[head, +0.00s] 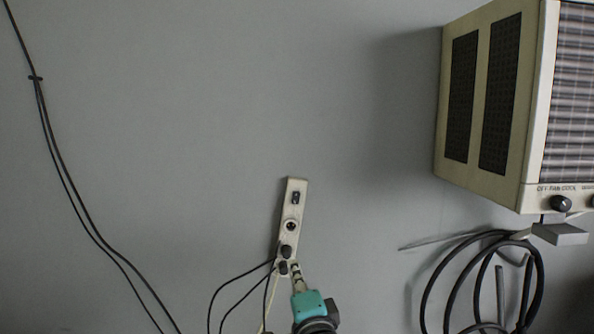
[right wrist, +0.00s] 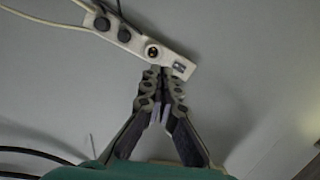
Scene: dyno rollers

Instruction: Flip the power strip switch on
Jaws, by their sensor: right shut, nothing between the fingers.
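A white power strip (head: 293,211) is on the grey wall, nearly upright and slightly tilted in the head view. Its dark switch (head: 295,197) is near the upper end, above an empty round socket (head: 291,225). In the right wrist view the strip (right wrist: 137,43) runs across the top, with the switch (right wrist: 179,68) near its right end. My right gripper (head: 295,266) is shut and empty. In the wrist view its fingertips (right wrist: 161,70) overlap the strip's lower edge between socket and switch; I cannot tell whether they touch it. My left gripper is not in view.
Two dark plugs (head: 286,251) with cords fill the strip's lower sockets. A cream heater-like box (head: 480,100) with a knob juts out at right, above a coiled black hose (head: 428,285). A black cable (head: 85,222) hangs at left. The wall between is clear.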

